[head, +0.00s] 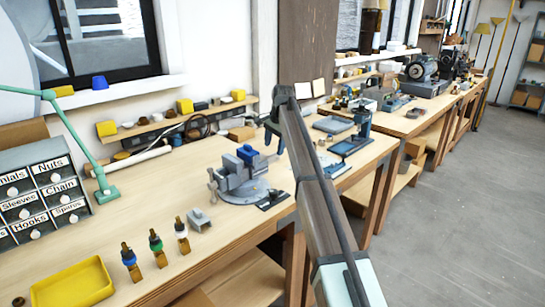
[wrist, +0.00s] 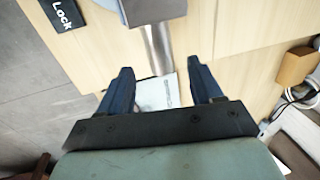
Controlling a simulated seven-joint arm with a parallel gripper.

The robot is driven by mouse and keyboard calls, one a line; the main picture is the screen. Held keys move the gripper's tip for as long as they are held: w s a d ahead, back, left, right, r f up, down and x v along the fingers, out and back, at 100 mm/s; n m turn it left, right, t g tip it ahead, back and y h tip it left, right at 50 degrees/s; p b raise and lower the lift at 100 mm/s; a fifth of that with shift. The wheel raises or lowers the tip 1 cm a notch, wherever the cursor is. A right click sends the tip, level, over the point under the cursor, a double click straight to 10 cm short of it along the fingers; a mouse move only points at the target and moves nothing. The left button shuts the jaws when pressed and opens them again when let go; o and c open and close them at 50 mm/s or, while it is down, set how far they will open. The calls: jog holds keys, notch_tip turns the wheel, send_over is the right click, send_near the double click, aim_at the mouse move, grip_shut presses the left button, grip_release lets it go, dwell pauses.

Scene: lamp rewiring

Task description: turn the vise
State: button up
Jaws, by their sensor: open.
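The grey vise (head: 238,178) with blue jaw pieces (head: 247,153) stands on a round grey base (head: 243,194) on the near workbench. A dark plate (head: 272,200) lies beside the base; a black plate in the wrist view reads "Lock" (wrist: 62,15). My gripper (head: 274,141) hangs above and to the right of the vise in the head view, apart from it. In the wrist view its two dark blue fingers (wrist: 160,66) are spread and empty. A grey metal bar (wrist: 157,48), apparently part of the vise, shows ahead between the fingertips. Whether they touch is unclear.
Several dropper bottles (head: 156,246), a small grey block (head: 199,220) and a yellow tray (head: 72,284) are on the bench's near side. A blue stand (head: 358,135) is to the right. A green lamp arm (head: 80,140) rises by labelled drawers (head: 38,195).

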aim_at(273, 154)
jog(key=shift+w+a+f, duration=0.15)
jog(key=shift+f, duration=0.75)
jog(key=shift+w+a+f, duration=0.1)
jog(key=shift+f, duration=0.85)
jog(key=shift+w+a+f, duration=0.15)
jog(key=shift+f, duration=0.75)
jog(key=shift+c, duration=0.2)
grip_shut()
